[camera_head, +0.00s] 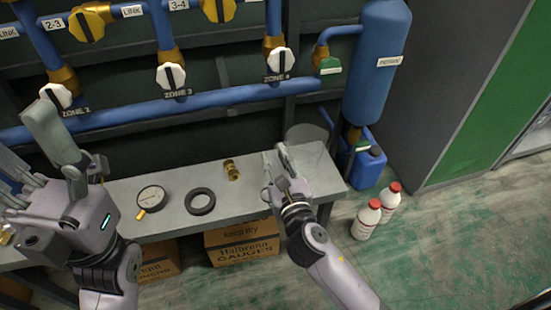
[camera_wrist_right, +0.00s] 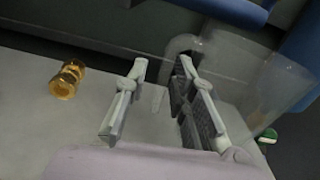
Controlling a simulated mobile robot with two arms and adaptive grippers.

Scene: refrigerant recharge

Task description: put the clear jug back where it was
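The clear jug (camera_head: 305,134) stands at the back right end of the grey bench (camera_head: 240,200). It is see-through and faint. In the right wrist view, the jug (camera_wrist_right: 250,85) is just beyond my right gripper (camera_wrist_right: 160,100), with its pale handle (camera_wrist_right: 186,44) facing the fingers. My right gripper (camera_head: 275,165) is in front of the jug, its two fingers apart. One finger overlaps the jug's near side, so I cannot tell whether they touch. My left gripper (camera_head: 45,165) is above the bench's left end, its fingers spread, with nothing visibly held.
A brass fitting (camera_head: 232,170), a black ring (camera_head: 200,201) and a round gauge (camera_head: 151,199) lie on the bench. Blue pipes (camera_head: 210,104) with valves run behind. A blue tank (camera_head: 382,60) hangs at right. White bottles (camera_head: 367,219) and a blue container (camera_head: 369,166) stand on the floor.

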